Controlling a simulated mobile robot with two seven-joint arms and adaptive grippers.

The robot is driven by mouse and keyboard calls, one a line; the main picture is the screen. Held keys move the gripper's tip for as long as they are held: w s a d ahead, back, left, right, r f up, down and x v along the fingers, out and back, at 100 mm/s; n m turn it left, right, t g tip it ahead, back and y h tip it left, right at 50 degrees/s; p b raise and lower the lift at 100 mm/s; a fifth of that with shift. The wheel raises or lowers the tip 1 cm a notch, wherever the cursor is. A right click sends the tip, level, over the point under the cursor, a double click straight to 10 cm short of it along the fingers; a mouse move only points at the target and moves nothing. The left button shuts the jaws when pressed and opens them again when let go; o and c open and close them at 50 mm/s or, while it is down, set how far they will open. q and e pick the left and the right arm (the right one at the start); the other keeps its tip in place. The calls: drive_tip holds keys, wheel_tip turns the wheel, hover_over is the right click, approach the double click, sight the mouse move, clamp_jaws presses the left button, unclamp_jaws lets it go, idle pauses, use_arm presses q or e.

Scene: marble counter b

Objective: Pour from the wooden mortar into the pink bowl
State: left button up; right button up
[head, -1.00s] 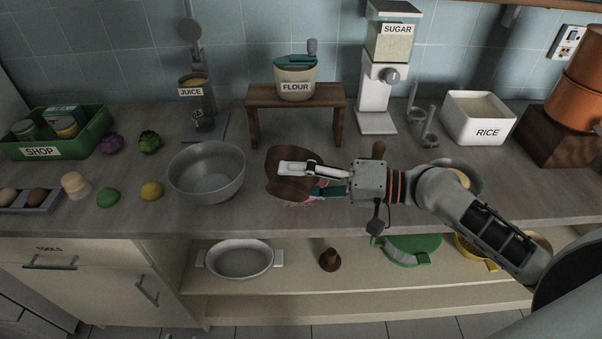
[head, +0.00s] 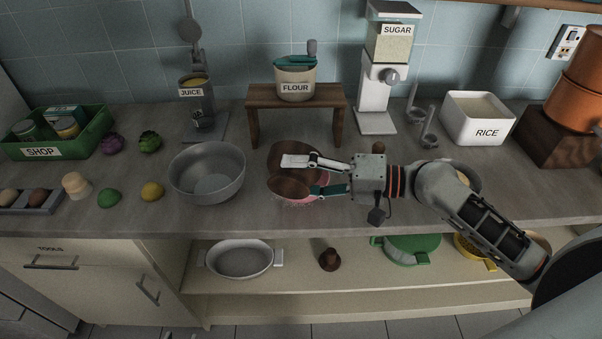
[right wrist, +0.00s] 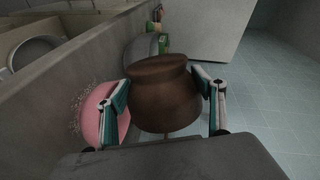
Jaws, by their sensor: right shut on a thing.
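The brown wooden mortar (head: 290,153) is gripped between the two fingers of my right gripper (head: 303,175). It is held tilted over the pink bowl (head: 319,192) and hides much of it. In the right wrist view the mortar (right wrist: 162,95) fills the space between the fingers of the right gripper (right wrist: 165,92). The pink bowl (right wrist: 96,112) shows to its left, partly behind a finger, with small pale bits at its rim. I cannot make out the mortar's contents or any stream falling. My left gripper is not in view.
A large metal bowl (head: 207,172) stands just left of the pink bowl. Behind is a wooden stand (head: 296,97) with the flour container (head: 296,80). Another bowl (head: 466,174) sits partly behind my right arm. The counter's front edge is close.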

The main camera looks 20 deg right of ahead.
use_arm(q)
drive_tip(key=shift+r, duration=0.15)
use_arm(e)
drive_tip(key=shift+w+d+r+m, duration=0.2)
drive_tip(key=shift+w+r+m, duration=0.1)
drive_tip(key=shift+w, duration=0.1)
use_arm(q)
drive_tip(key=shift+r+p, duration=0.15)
drive_tip(key=shift+p, duration=0.15)
use_arm(e)
drive_tip(key=shift+w+d, duration=0.1)
drive_tip(key=shift+w, duration=0.05)
use_arm(q)
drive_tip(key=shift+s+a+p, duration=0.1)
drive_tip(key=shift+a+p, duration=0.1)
drive_tip(key=shift+p, duration=0.1)
use_arm(e)
drive_tip(key=shift+w+d+r+m, duration=0.1)
drive_tip(key=shift+r+m, duration=0.1)
drive_tip(key=shift+m, duration=0.2)
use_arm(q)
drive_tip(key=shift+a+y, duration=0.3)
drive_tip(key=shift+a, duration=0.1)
use_arm(e)
drive_tip(key=shift+w+r+m+g, duration=0.15)
drive_tip(key=shift+m+g, duration=0.15)
